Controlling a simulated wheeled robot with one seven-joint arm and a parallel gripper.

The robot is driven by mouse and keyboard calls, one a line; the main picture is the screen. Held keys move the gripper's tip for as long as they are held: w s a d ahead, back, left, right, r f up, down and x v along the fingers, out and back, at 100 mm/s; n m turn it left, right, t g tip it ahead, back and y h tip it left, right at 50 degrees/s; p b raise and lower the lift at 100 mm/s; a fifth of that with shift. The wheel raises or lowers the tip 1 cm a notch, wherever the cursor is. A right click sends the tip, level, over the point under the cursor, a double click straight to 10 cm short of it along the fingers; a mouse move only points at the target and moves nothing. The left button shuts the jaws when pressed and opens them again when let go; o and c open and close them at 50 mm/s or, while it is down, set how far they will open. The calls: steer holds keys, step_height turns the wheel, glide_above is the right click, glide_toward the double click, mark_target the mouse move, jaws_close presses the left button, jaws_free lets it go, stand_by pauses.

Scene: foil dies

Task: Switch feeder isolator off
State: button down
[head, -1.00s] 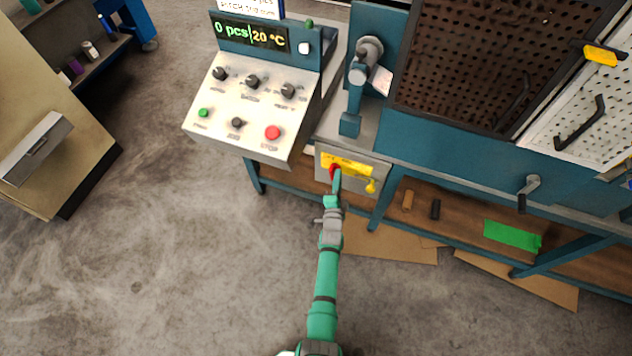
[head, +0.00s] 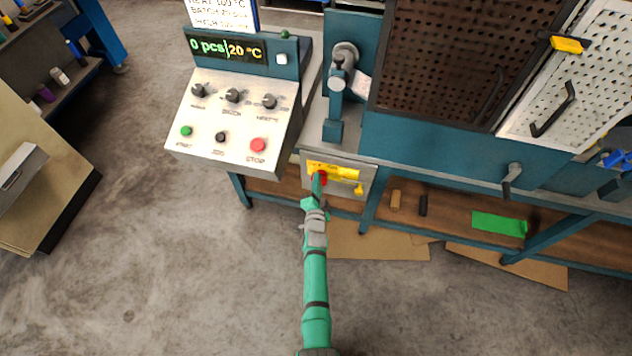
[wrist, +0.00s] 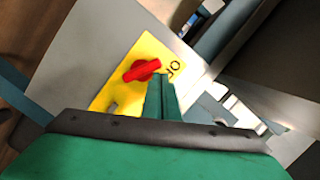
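The feeder isolator is a red rotary handle (wrist: 142,70) on a yellow plate (wrist: 118,88), fixed to a light grey box (head: 340,188) under the bench. In the head view the red handle (head: 322,178) shows just beside my gripper's tip. My gripper (head: 317,182) reaches up to the front of the box. In the wrist view my gripper's fingers (wrist: 162,92) look close together, next to the right end of the handle. Lettering, partly covered, shows on the plate right of the handle. Whether the fingers touch the handle I cannot tell.
A sloped control panel (head: 236,120) with knobs and buttons stands above left of the box. A yellow padlock-like piece (head: 359,189) hangs at the box's right. A lower shelf (head: 450,205) holds a green cloth (head: 499,224).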

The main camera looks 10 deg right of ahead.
steer(key=shift+w+a+f, duration=0.2)
steer(key=shift+a, duration=0.2)
steer(key=shift+w+a+f, duration=0.2)
steer(key=shift+a, duration=0.15)
stand_by(0.7)
